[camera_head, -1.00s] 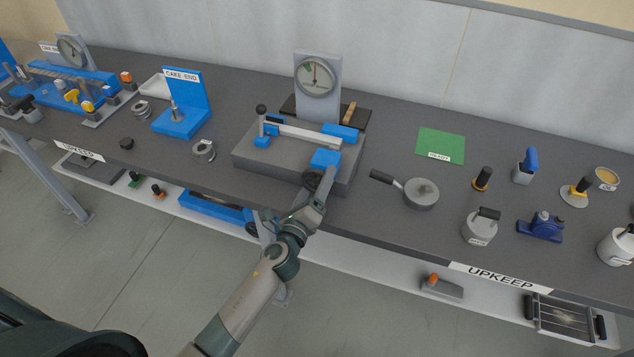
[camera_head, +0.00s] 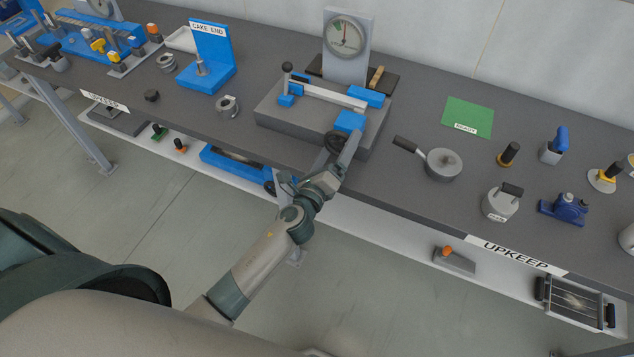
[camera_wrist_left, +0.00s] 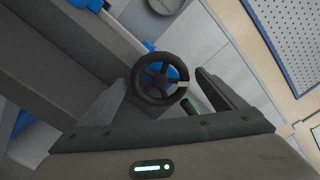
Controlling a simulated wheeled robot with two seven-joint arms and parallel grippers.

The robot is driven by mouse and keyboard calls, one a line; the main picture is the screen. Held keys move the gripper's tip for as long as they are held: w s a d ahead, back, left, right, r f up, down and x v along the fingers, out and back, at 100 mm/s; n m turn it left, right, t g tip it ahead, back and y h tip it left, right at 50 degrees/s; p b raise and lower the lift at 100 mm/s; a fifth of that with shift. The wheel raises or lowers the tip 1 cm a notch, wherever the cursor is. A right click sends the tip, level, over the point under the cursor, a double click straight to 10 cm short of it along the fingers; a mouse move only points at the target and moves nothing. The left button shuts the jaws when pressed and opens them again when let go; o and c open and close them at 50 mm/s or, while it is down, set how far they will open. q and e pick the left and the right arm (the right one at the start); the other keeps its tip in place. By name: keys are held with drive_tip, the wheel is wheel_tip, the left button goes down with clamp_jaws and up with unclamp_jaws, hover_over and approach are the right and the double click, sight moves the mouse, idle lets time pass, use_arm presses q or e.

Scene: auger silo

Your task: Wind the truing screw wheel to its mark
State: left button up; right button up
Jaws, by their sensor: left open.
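The truing screw wheel (camera_head: 334,143) is a dark spoked handwheel at the front of a grey block, beside a blue bracket (camera_head: 350,121). In the left wrist view the wheel (camera_wrist_left: 157,79) faces me between and just beyond the finger ends. My left gripper (camera_head: 344,150) is open at the wheel, its fingers (camera_wrist_left: 165,96) to either side; I cannot tell whether they touch it. The wheel's mark cannot be made out. A round dial gauge (camera_head: 345,36) stands upright behind the block. My right gripper is not in view.
The grey block (camera_head: 280,116) carries a pale bar (camera_head: 335,95) and blue clamps. A handled round pan (camera_head: 443,164) stands to the right, near a green mat (camera_head: 467,117). A blue CAKE END stand (camera_head: 211,52) is to the left. A lower shelf (camera_head: 385,223) runs below the bench.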

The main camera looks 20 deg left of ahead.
use_arm(q)
drive_tip(key=s+b, duration=0.4)
drive_tip(key=s, duration=1.2)
drive_tip(key=shift+s+a, duration=0.15)
drive_tip(key=shift+a, duration=0.1)
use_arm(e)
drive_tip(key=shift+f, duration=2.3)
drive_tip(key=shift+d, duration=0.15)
use_arm(q)
drive_tip(key=n+b, duration=0.2)
drive_tip(key=n, duration=0.6)
drive_tip(key=n+b, duration=0.3)
drive_tip(key=n, duration=0.5)
drive_tip(key=n+b, duration=0.2)
drive_tip(key=n, duration=0.7)
drive_tip(key=shift+w, duration=0.35)
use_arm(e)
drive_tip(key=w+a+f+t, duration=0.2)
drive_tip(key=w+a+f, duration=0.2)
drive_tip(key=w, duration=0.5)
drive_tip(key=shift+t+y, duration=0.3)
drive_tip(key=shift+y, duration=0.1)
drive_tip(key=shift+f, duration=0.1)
use_arm(q)
drive_tip(key=shift+w, duration=0.15)
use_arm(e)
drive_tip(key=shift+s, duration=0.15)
